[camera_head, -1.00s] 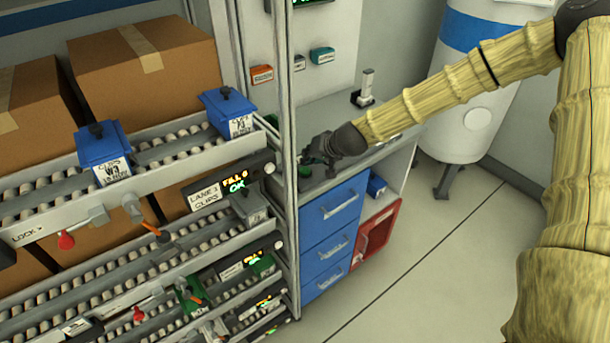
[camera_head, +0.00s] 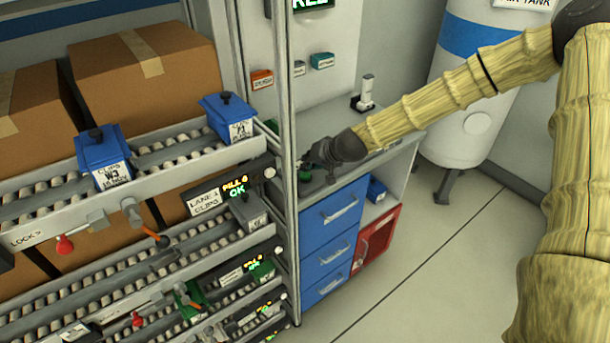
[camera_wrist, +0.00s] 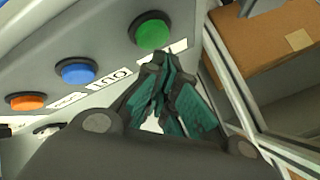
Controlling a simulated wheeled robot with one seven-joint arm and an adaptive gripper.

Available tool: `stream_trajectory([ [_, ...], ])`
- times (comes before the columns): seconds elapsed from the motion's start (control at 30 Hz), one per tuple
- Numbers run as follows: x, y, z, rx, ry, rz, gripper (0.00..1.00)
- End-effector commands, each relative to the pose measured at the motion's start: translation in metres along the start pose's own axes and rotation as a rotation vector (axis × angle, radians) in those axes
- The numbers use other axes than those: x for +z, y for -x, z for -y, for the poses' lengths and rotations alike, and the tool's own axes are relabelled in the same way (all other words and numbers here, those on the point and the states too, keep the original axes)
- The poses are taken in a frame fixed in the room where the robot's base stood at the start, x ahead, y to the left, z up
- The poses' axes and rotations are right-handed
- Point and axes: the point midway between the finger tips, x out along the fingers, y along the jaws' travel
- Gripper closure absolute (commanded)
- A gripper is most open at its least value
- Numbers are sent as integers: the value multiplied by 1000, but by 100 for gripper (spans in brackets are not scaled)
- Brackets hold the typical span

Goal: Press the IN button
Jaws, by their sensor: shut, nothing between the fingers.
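In the wrist view a green round button (camera_wrist: 153,30) sits on a pale panel, with a blue button (camera_wrist: 75,71) and an orange button (camera_wrist: 26,102) in a row to its left. A label reading OUT (camera_wrist: 108,78) lies near the blue button. The label beside the green button is partly hidden by my fingers, and I cannot read it. My gripper (camera_wrist: 166,62) is shut and empty, its fingertips close to the green button's near edge; I cannot tell whether they touch. In the head view my gripper (camera_head: 318,156) is over the bench's left end, by the rack post.
The flow rack (camera_head: 120,225) with blue bins (camera_head: 103,158) and large cartons (camera_head: 145,68) stands at left, its upright post (camera_head: 288,150) close to my gripper. Blue drawers (camera_head: 335,240) are under the bench. A white tank (camera_head: 462,120) stands behind my arm.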

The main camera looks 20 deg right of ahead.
Motion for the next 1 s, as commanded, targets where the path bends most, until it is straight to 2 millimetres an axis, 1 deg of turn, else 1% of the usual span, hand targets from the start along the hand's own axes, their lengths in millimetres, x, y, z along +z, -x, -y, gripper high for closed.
stream_trajectory([
  [0.43,0,0,0,0,0,0,100],
  [0.7,4,-6,-4,0,0,0,100],
  [1.0,4,-6,-4,0,0,0,100],
])
